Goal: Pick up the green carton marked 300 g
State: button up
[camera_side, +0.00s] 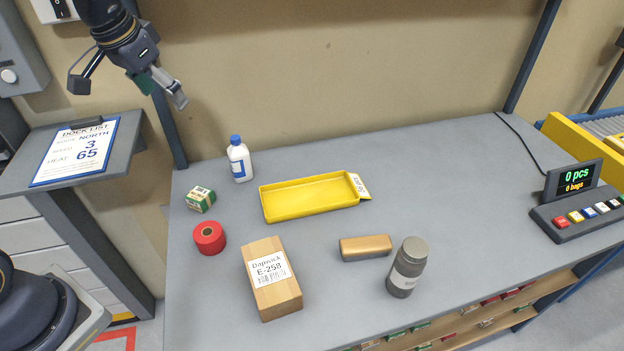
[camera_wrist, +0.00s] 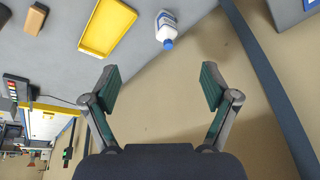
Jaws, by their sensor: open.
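A small green and white carton (camera_side: 200,199) lies on the grey table (camera_side: 420,170) near its left edge, between a white bottle and a red roll. Its markings are too small to read. The carton does not show in the wrist view. My gripper (camera_side: 128,92) is high above the back left of the table, up and to the left of the carton and well apart from it. In the wrist view my gripper (camera_wrist: 159,87) has its two fingers spread wide, with nothing between them.
A white bottle with blue cap (camera_side: 239,160) stands behind the carton, and a red roll (camera_side: 209,238) is in front. The table's right part is mostly clear.

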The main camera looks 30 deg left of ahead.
jog(key=w+a+f+n+g, duration=0.1)
jog(key=w+a+f+g, duration=0.3)
jog(key=f, duration=0.8)
send_over(199, 193)
jog(key=shift+h, duration=0.3)
jog(key=f, duration=1.5)
jog(key=shift+s+a+f, duration=0.15)
jog(key=shift+s+a, duration=0.1)
jog(key=shift+a, duration=0.05)
jog(key=shift+w+d+f, duration=0.1)
jog(key=shift+d+f, duration=0.1)
jog(key=shift+f, duration=1.4)
jog(key=shift+w+d+f, duration=0.1)
jog(key=shift+d+f, duration=0.05)
jog(key=shift+f, duration=1.4)
jog(key=shift+c, duration=0.3)
jog(key=c, duration=1.3)
jog(key=shift+r, duration=0.1)
jog(key=shift+c, duration=0.7)
